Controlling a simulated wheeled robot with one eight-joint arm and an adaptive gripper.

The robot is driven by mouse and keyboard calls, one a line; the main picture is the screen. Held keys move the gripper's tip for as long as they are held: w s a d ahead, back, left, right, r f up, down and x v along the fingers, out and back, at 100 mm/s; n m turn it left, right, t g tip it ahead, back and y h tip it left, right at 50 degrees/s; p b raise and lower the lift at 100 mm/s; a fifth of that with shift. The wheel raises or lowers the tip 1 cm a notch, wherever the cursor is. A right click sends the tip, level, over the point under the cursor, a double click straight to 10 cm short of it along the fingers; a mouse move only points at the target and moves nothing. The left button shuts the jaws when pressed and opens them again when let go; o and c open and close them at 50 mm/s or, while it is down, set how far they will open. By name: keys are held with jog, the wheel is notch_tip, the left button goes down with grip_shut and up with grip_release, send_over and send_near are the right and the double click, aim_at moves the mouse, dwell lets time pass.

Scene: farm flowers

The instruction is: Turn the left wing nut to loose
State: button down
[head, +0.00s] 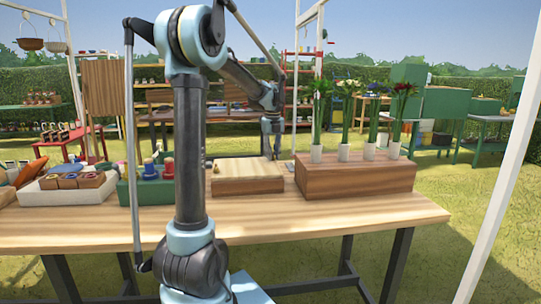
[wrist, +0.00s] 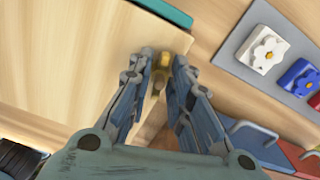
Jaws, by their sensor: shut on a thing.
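A light wooden box (head: 247,178) stands on the workbench; its top also shows in the wrist view (wrist: 60,55). A small brass wing nut (wrist: 162,62) sits at the edge of this wood, between my fingertips. My gripper (wrist: 160,85) is shut on it, with the two fingers on either side. In the head view my gripper (head: 272,153) points down at the back right end of the box, and the nut there is hidden. Another small brass piece (head: 216,167) shows at the left end of the box, apart from my gripper.
A darker wooden box (head: 355,178) with several flower vases stands to the right. A green box (head: 147,190) with coloured knobs and a white tray (head: 65,195) stand to the left. A grey board (wrist: 240,60) holds flower tiles. The workbench front (head: 330,218) is clear.

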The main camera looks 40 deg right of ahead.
jog(key=n, duration=0.8)
jog(key=shift+n, duration=0.4)
jog(key=n, duration=0.4)
jog(key=shift+n, duration=0.3)
jog(key=n, duration=0.3)
jog(key=shift+w+r+n, duration=0.1)
jog(key=shift+n, duration=0.2)
jog(key=n, duration=0.4)
jog(key=shift+n, duration=0.3)
jog(key=n, duration=0.3)
jog(key=shift+n, duration=0.3)
jog(key=n, duration=0.4)
jog(key=shift+n, duration=0.3)
jog(key=n, duration=1.2)
jog(key=shift+n, duration=0.3)
jog(key=n, duration=0.4)
jog(key=shift+n, duration=0.3)
jog(key=n, duration=0.4)
